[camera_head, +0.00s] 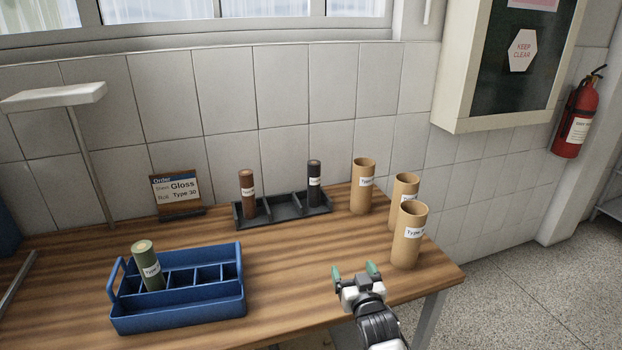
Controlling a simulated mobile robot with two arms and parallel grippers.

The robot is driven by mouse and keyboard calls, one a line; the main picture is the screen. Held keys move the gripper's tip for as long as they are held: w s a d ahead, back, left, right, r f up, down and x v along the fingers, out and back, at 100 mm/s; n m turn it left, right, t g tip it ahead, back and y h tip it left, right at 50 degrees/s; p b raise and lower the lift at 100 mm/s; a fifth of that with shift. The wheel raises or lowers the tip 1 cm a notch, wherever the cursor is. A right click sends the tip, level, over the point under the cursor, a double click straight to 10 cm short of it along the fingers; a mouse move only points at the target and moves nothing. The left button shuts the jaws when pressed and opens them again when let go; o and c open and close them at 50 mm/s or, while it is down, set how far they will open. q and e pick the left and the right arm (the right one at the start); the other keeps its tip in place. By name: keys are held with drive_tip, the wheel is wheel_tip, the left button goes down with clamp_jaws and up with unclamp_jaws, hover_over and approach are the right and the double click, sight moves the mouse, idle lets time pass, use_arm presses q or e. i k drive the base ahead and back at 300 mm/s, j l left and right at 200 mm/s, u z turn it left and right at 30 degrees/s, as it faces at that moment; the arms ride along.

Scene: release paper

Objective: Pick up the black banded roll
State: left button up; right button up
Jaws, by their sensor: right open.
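The black banded roll (314,172) stands upright in the right part of a dark divided tray (284,211) at the back of the wooden table. It is dark with a white label band. A brown roll (247,180) with a white label stands upright in the left part of the same tray. My right gripper (355,271) is open and empty over the table's front edge, nearer to me and to the right of the black roll, well apart from it. My left gripper is not in view.
Three tan cardboard tubes (362,190) stand at the table's right. A blue caddy (180,320) at front left holds a tilted green roll (148,268).

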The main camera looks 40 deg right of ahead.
sight(314, 166)
drive_tip(key=i+l, duration=0.4)
drive_tip(key=i, duration=0.15)
drive_tip(key=i+l, duration=0.4)
drive_tip(key=i, duration=0.15)
